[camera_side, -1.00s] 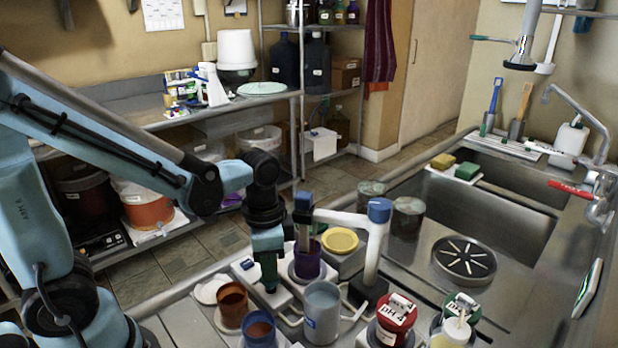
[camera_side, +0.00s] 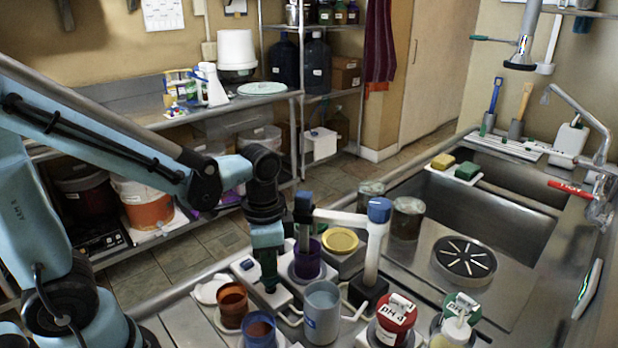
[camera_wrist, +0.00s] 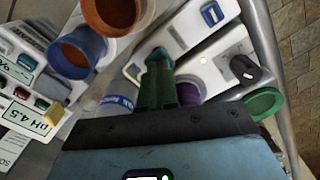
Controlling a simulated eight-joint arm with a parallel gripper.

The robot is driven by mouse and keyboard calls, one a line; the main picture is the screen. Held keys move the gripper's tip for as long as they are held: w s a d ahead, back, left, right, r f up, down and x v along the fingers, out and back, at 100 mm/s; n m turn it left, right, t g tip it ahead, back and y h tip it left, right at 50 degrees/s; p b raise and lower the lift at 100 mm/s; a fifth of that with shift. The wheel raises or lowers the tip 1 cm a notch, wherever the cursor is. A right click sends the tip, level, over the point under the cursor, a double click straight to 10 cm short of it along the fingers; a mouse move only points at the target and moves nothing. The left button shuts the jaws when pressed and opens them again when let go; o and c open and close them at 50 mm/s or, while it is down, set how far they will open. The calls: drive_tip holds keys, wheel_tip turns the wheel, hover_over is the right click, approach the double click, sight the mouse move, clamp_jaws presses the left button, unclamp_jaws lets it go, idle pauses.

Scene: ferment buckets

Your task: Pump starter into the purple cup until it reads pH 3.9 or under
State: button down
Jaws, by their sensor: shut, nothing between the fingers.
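The purple cup (camera_side: 308,264) stands upright on a pale round base, with a dark probe-like part (camera_side: 303,222) reaching into it. In the wrist view a little of the purple cup (camera_wrist: 190,92) shows behind my green fingers. My gripper (camera_side: 268,287) is shut and empty, pointing down over a white control box (camera_side: 283,297) left of the cup. The cup's contents are hidden.
A terracotta cup (camera_side: 231,311), a blue cup (camera_side: 259,333) and a pale blue jug (camera_side: 321,316) crowd the front. A white stand arm with a blue cap (camera_side: 379,209) rises behind. A red pH 4 pot (camera_side: 389,334) stands right. The sink (camera_side: 490,205) is beyond.

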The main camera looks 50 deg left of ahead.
drive_tip(key=shift+r, duration=2.6)
drive_tip(key=n+t, duration=0.1)
drive_tip(key=t, duration=0.1)
drive_tip(key=a+r+n+t, duration=0.1)
drive_tip(key=n+t, duration=0.1)
drive_tip(key=shift+a, duration=0.1)
drive_tip(key=n+t, duration=0.1)
drive_tip(key=r+n+t, duration=0.1)
drive_tip(key=n+t, duration=0.1)
drive_tip(key=shift+w+a+r, duration=0.1)
drive_tip(key=shift+w+a, duration=0.1)
drive_tip(key=shift+a, duration=0.2)
